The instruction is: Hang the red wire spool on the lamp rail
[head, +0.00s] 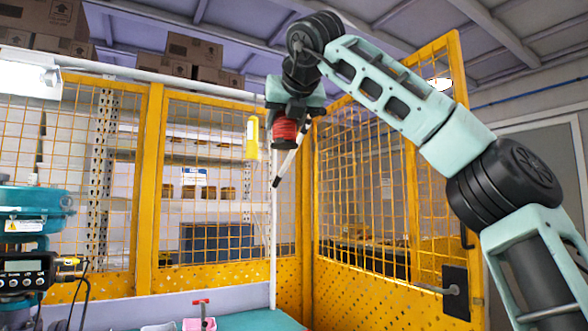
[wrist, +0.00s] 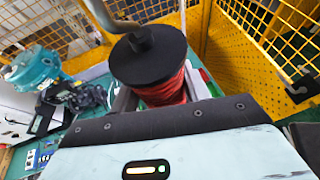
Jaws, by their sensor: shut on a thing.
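The red wire spool (head: 285,131) is held in the air by my gripper (head: 290,113), near the upright white post.
A yellow item (head: 252,138) hangs left of the spool. A white post (head: 274,230) stands below it. Yellow mesh fence (head: 200,215) closes the back, and a fence gate (head: 390,190) stands right. A teal machine (head: 30,215) is at left; a red-handled part (head: 201,312) is on the bench.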

